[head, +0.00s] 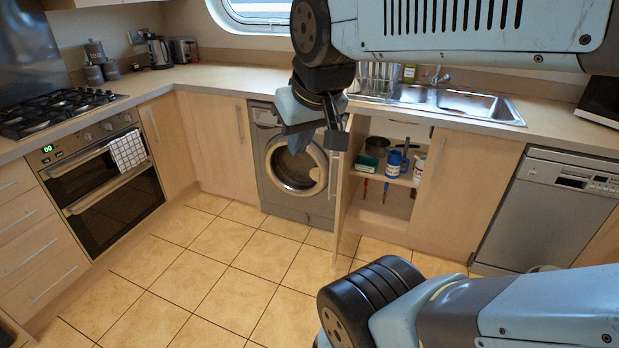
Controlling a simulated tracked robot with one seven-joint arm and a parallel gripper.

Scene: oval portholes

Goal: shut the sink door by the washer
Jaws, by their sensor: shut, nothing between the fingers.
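The sink door (346,188) is a light wood cupboard door under the sink. In the head view it stands swung wide open, hinged on the side by the washer, with its edge toward me. The open cupboard (383,207) shows shelves with items inside. The washer (291,166) is a grey front-loader just left of the door. My gripper (318,143) is shut and empty. It shows in front of the washer's upper right, left of the door's top. I cannot tell how far it is from the door in depth; part of the door's upper area is close behind it.
A blue mug (394,164) and a green box (367,163) sit on the cupboard shelf. The sink (480,106) is set in the worktop above. A dishwasher (548,212) stands at the right. The oven (105,182) is at the left. The tiled floor (215,275) is clear.

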